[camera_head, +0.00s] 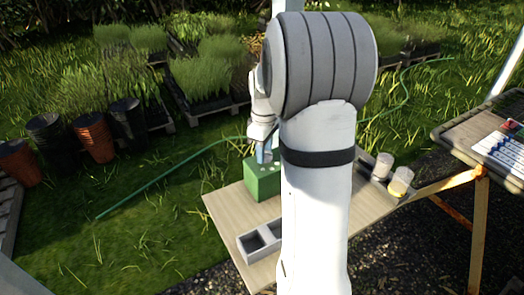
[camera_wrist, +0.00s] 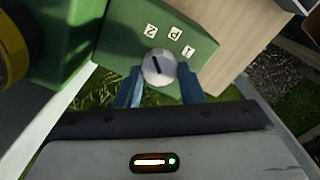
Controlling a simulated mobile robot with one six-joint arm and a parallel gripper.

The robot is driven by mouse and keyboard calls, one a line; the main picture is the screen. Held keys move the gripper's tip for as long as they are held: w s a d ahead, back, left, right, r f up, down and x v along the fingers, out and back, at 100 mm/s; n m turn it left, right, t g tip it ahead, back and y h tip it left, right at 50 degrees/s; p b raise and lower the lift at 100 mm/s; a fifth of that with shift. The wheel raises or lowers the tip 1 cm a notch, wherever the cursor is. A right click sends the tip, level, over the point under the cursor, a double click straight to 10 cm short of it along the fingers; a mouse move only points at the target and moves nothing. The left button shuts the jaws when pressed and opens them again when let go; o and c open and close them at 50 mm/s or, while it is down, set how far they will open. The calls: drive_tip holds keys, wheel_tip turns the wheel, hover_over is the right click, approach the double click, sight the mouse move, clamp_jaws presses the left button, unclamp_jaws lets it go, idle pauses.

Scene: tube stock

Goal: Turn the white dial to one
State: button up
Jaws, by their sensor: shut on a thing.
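The white dial (camera_wrist: 158,67) sits on a green box (camera_wrist: 115,35) in the wrist view and carries a dark pointer line. The line slants, with its upper end leaning up and left, roughly toward the label "2" (camera_wrist: 150,30). A label "P" (camera_wrist: 174,36) and a label "1" (camera_wrist: 189,51) follow to the right. My gripper (camera_wrist: 160,85) has its blue-grey fingers on either side of the dial and is shut on it. In the head view the green box (camera_head: 262,182) stands on the table below my gripper (camera_head: 264,152); the dial cannot be made out there.
The wooden table (camera_head: 225,215) holds a grey divided tray (camera_head: 252,245) in front and two jars (camera_head: 400,182) at right. A second table (camera_head: 455,140) with a rack stands further right.

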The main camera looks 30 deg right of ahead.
drive_tip(key=shift+s+d+f, duration=0.1)
drive_tip(key=shift+s, duration=0.1)
drive_tip(key=shift+m, duration=0.4)
drive_tip(key=m, duration=0.3)
drive_tip(key=m+p, duration=0.1)
drive_tip(key=m, duration=0.4)
drive_tip(key=shift+d+f, duration=0.1)
drive_tip(key=m, duration=0.5)
drive_tip(key=shift+s+m+p, duration=0.1)
drive_tip(key=shift+m+p, duration=0.2)
drive_tip(key=shift+m, duration=1.7)
